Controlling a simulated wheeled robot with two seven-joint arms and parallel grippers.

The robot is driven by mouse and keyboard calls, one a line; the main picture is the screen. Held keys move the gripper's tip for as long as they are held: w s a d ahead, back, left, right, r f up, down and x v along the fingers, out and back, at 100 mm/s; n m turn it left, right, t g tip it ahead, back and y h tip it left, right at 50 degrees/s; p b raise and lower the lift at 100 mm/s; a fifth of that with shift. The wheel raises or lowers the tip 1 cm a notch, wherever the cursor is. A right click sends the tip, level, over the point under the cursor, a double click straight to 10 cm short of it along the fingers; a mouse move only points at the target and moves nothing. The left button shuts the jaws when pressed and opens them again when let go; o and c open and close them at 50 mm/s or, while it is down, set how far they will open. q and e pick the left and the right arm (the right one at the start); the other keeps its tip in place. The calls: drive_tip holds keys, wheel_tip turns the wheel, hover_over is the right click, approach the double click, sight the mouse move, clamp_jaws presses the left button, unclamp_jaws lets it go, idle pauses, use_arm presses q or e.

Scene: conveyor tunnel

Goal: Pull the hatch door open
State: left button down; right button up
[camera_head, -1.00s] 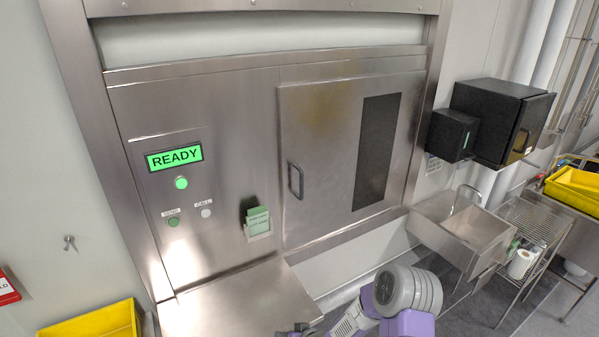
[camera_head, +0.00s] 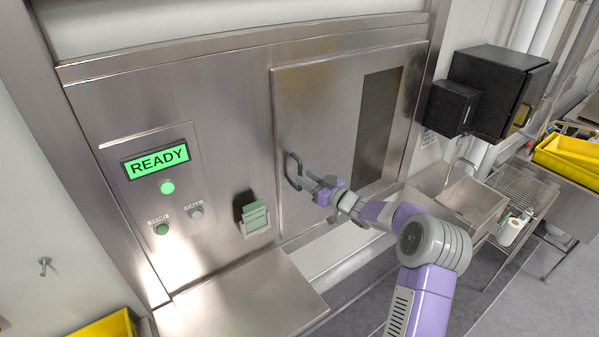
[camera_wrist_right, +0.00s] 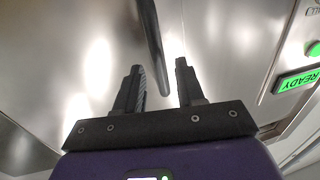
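The steel hatch door (camera_head: 320,110) is closed in its frame, with a dark window panel (camera_head: 377,125) on its right part. Its dark vertical handle (camera_head: 291,168) is near the door's left edge. My right gripper (camera_head: 306,183) is at the lower part of the handle in the head view. In the right wrist view the right gripper (camera_wrist_right: 160,80) has its two fingers apart, and the handle bar (camera_wrist_right: 150,40) reaches down toward the gap between them. I cannot tell whether a finger touches it. My left gripper is not in view.
A control panel with a green READY display (camera_head: 156,162) is left of the door. A steel shelf (camera_head: 240,305) juts out below. Black boxes (camera_head: 490,95) hang on the wall at right, above a sink (camera_head: 470,203). A yellow bin (camera_head: 100,327) is at lower left.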

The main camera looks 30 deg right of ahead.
sight(300, 189)
drive_tip(key=x, duration=0.3)
drive_tip(key=shift+w+a+f, duration=0.1)
drive_tip(key=shift+w+f, duration=0.05)
drive_tip(key=shift+w, duration=0.25)
drive_tip(key=shift+c, duration=0.3)
clamp_jaws()
